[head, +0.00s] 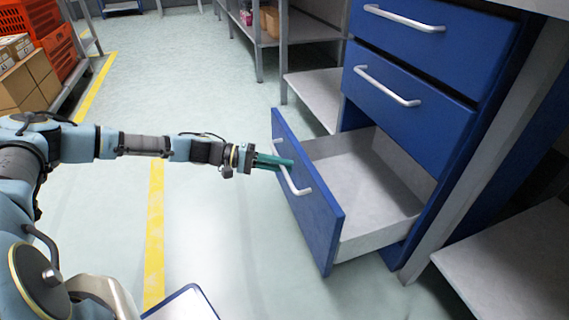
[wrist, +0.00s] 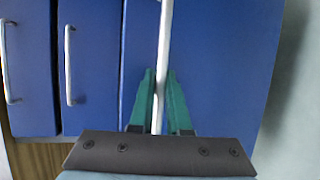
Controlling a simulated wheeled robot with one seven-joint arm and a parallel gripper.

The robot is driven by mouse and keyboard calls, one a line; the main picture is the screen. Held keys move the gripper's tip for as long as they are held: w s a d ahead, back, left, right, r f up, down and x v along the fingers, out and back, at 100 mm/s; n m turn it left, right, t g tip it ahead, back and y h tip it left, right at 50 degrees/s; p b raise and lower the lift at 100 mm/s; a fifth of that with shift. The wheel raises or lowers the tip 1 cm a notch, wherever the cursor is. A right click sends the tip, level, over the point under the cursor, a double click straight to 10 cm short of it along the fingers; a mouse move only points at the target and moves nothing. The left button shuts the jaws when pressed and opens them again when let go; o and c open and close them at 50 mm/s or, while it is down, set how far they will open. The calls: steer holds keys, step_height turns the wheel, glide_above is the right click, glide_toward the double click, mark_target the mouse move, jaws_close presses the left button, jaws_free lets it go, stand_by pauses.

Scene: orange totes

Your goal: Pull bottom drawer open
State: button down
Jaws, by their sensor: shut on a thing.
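The bottom drawer (head: 308,205) of the blue cabinet stands well open, and its grey inside is empty. Its white bar handle (head: 296,186) runs across the blue front. My gripper (head: 285,165) is at the drawer front with its green fingers shut on this handle. In the wrist view the handle (wrist: 165,50) passes between the two fingers of my gripper (wrist: 160,95). The two drawers above, the middle one (head: 405,105) and the top one (head: 440,35), are shut.
A grey shelf (head: 315,95) stands left of the cabinet, and another shelf surface (head: 515,255) lies at the right. Orange totes (head: 60,50) and cardboard boxes (head: 25,80) stand at the far left. The floor left of the drawer is clear, with a yellow line (head: 155,230).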

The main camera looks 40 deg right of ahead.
steer(key=c, duration=0.9)
jaws_free()
steer(key=p+v, duration=0.1)
steer(key=v, duration=0.9)
steer(key=shift+w+a+p, duration=0.25)
steer(key=shift+w+p, duration=0.1)
steer(key=shift+p, duration=0.05)
steer(key=shift+a, duration=0.1)
